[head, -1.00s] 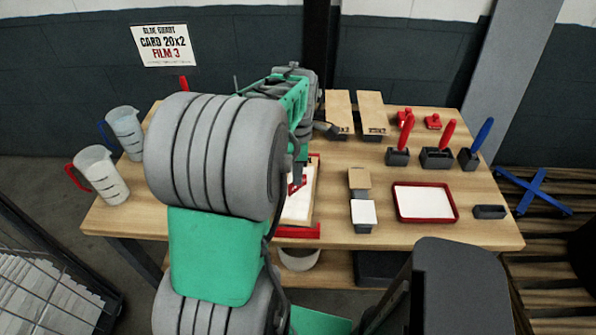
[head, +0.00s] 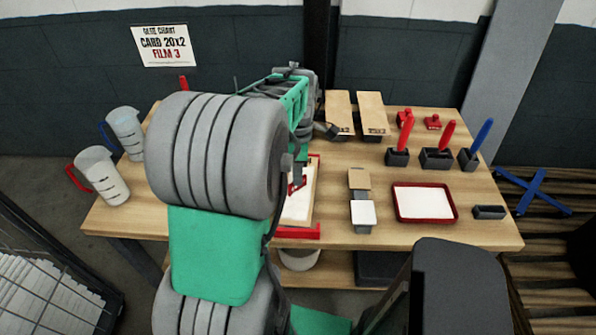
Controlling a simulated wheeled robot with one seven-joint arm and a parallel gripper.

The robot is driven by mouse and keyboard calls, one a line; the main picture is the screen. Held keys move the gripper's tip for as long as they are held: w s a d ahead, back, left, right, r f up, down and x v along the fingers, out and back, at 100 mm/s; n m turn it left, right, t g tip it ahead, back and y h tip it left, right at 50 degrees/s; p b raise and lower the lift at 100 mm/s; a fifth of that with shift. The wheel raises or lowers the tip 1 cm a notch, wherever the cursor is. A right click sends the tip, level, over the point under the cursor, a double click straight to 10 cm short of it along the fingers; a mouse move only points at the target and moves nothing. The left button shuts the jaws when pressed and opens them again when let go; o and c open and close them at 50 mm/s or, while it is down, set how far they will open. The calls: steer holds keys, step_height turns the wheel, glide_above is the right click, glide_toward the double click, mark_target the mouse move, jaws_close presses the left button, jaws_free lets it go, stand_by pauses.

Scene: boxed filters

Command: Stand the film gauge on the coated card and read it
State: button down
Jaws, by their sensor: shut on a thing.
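The coated card (head: 299,208) lies on the bench beside my arm, its white face partly hidden by the arm. A red bar (head: 298,232) runs along its near edge. My gripper (head: 290,170) is mostly hidden behind my arm's large grey joint. It is shut on a small red piece, which looks like the film gauge (head: 297,185), over the white face. I cannot tell whether the gauge touches the card, and its reading cannot be seen.
Right of the card are two small blocks (head: 362,214), a red-rimmed white tray (head: 425,219), dark holders with red and blue handles (head: 437,157), and two small red pieces (head: 433,122). Two jugs (head: 100,176) stand at the left. A wall sign (head: 165,45) reads "CARD 20x2 FILM 3".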

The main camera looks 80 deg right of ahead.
steer(key=shift+r+p, duration=2.15)
steer(key=shift+r, duration=1.2)
